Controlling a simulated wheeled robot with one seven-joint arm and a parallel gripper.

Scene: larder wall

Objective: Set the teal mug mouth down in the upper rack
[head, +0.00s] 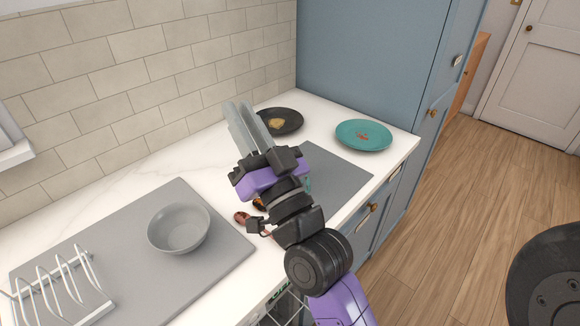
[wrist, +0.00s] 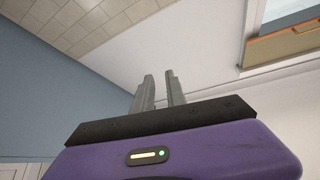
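My gripper (head: 238,106) is raised above the counter with its fingers pointing up and away from the counter. In the wrist view the two grey fingers (wrist: 159,78) stand apart with nothing between them. No whole teal mug shows in either view. A small teal-green patch (head: 307,184) shows beside my wrist over the right grey mat; my arm hides most of it, and I cannot tell if it is the mug. Wire bars of what looks like a rack (head: 287,308) show below the counter's front edge, mostly hidden by my arm.
A teal plate (head: 363,135) and a dark plate (head: 290,119), both with food scraps, lie at the back of the counter. A grey bowl (head: 180,230) and white dish rack (head: 62,285) stand on the left grey mat (head: 205,262). A small brown object (head: 241,217) lies near my wrist.

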